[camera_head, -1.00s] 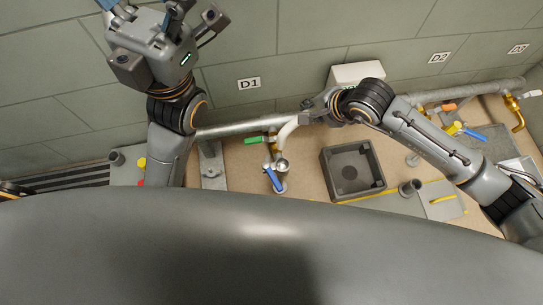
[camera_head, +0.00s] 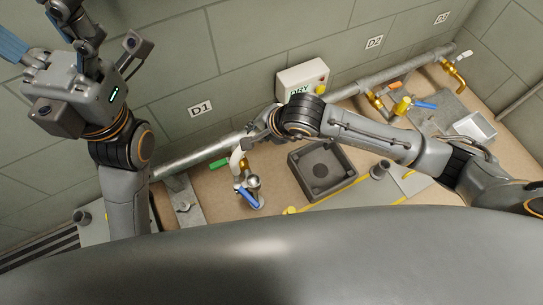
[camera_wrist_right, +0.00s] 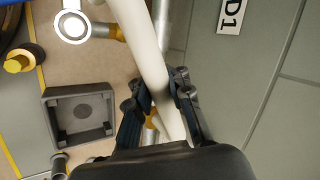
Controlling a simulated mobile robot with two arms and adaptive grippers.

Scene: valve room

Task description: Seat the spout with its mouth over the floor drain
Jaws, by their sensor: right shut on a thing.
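The spout is a cream-white curved tube (camera_head: 237,161) beside the brass valve with a blue handle (camera_head: 248,198). My right gripper (camera_head: 262,125) is shut on it; in the right wrist view the spout (camera_wrist_right: 145,45) runs between the fingers (camera_wrist_right: 158,92) and out of the top edge, hiding that end. I cannot tell whether the spout touches the valve. A dark square basin with a round, darker centre, seemingly the floor drain (camera_head: 300,182), lies right of the valve, apart from the spout. My left gripper (camera_head: 88,25) is raised at the upper left, its jaws unclear.
A grey pipe (camera_head: 205,153) runs along the wall, below label D1 (camera_head: 201,109). A white box (camera_head: 303,78) is on the wall. A grey upright stub (camera_head: 381,169) stands right of the basin. More valves and a white tray (camera_head: 474,127) are farther right.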

